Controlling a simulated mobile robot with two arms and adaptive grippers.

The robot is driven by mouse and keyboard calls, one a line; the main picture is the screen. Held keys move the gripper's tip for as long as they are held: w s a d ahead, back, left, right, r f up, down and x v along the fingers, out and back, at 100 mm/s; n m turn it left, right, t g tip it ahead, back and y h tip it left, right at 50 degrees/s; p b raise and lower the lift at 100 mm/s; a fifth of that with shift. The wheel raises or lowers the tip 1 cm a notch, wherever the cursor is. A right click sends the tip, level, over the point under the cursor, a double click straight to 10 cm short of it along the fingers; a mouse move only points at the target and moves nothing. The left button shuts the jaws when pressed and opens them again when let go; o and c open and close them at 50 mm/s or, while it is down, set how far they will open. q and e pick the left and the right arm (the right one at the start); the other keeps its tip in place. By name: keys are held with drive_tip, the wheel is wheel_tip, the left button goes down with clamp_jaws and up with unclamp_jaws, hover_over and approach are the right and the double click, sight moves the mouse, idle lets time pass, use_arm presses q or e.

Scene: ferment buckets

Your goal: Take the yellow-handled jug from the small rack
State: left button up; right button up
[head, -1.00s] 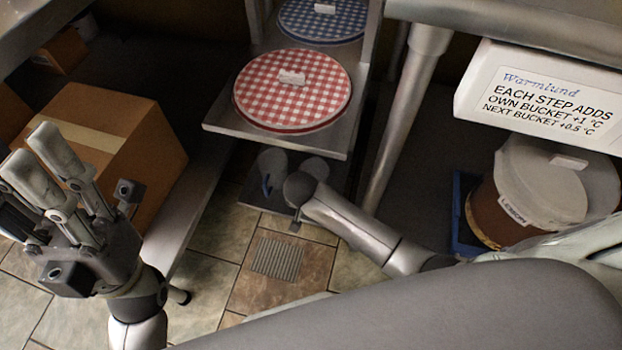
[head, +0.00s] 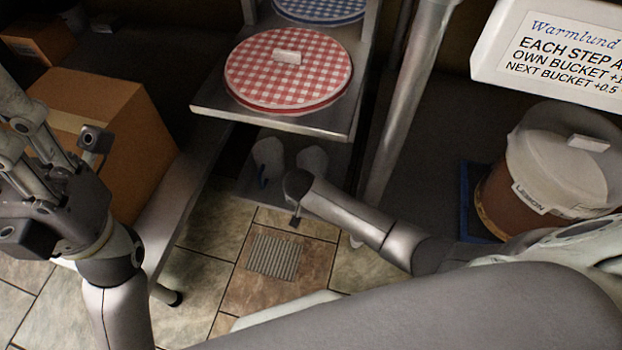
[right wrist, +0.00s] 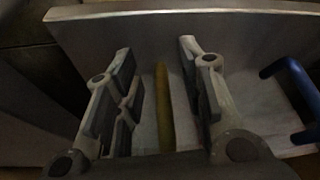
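In the head view two pale jugs stand on the small rack's low shelf (head: 252,192). One is the blue-handled jug (head: 268,160); the other jug (head: 313,160) is partly behind my right wrist. In the right wrist view an upright yellow handle (right wrist: 163,108) lies between the spread fingers of my right gripper (right wrist: 157,60), with a gap on both sides. The blue handle (right wrist: 296,90) is to the right there. My right gripper's fingers are hidden in the head view. My left gripper (head: 20,120) is at the left edge, looks open and empty, its tips partly cut off.
A shelf (head: 210,104) with a red-checked lid (head: 288,70) is above the jugs. A metal post (head: 398,110) stands to their right. A lemon bucket (head: 550,170) stands further right, and a cardboard box (head: 110,140) sits at left.

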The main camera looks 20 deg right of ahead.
drive_tip(key=shift+w+f, duration=0.15)
drive_tip(key=shift+f, duration=0.15)
clamp_jaws()
drive_tip(key=shift+r, duration=0.1)
